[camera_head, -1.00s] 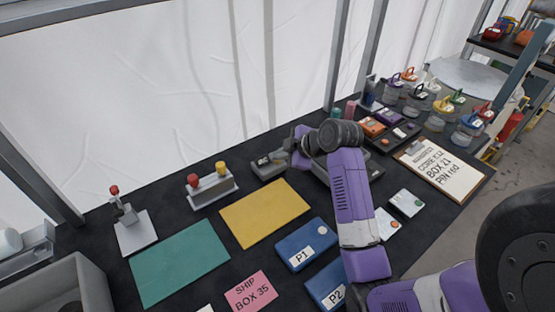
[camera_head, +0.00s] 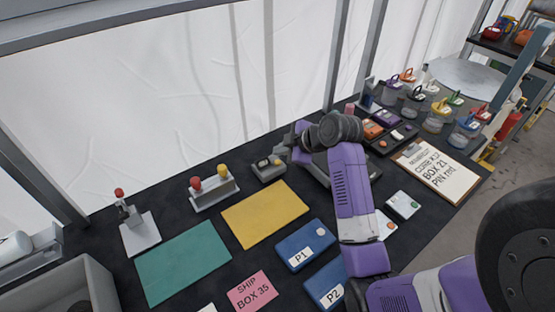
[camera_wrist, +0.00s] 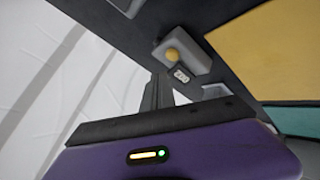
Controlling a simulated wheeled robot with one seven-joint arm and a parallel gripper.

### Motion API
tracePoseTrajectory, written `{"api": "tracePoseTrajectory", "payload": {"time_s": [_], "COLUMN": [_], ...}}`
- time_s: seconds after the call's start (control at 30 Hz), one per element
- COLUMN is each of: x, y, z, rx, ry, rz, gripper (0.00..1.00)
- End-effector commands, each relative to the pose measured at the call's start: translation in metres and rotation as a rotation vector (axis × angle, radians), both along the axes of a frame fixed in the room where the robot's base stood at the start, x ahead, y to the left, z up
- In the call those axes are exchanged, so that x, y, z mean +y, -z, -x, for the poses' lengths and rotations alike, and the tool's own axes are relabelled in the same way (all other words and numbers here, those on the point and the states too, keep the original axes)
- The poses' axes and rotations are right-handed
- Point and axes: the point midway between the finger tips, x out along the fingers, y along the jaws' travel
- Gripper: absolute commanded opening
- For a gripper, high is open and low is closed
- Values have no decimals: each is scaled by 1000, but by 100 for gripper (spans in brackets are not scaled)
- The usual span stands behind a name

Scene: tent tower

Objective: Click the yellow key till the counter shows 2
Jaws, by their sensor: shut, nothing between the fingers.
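The small grey counter box (camera_head: 268,168) stands on the black table behind the yellow mat. In the wrist view the box (camera_wrist: 196,60) shows a round yellow key (camera_wrist: 172,54) and a small display (camera_wrist: 180,74). The display's digits are too blurred to read surely. My gripper (camera_wrist: 157,90) is shut and empty. Its fingertips lie below and left of the box in the wrist view, seemingly apart from the key. In the head view my gripper end (camera_head: 298,140) is just right of the box, its tips partly hidden by the wrist.
A stand with a red and a yellow knob (camera_head: 213,190) is left of the box. A yellow mat (camera_head: 265,213) and green mat (camera_head: 182,262) lie in front. A grey tray (camera_head: 322,170) is beneath my arm. Blue boxes (camera_head: 305,246) lie nearer.

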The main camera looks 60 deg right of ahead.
Motion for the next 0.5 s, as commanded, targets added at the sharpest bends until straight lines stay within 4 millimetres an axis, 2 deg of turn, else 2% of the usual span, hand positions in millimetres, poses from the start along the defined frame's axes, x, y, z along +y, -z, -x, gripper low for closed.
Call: {"api": "tracePoseTrajectory", "payload": {"time_s": [0.03, 0.3, 0.5], "x": [0, 0, 0], "y": [-10, -34, -38], "z": [0, 0, 0], "rx": [-1, 0, 0], "ry": [1, 0, 0], "rz": [1, 1, 0], "gripper": [0, 0, 0]}}
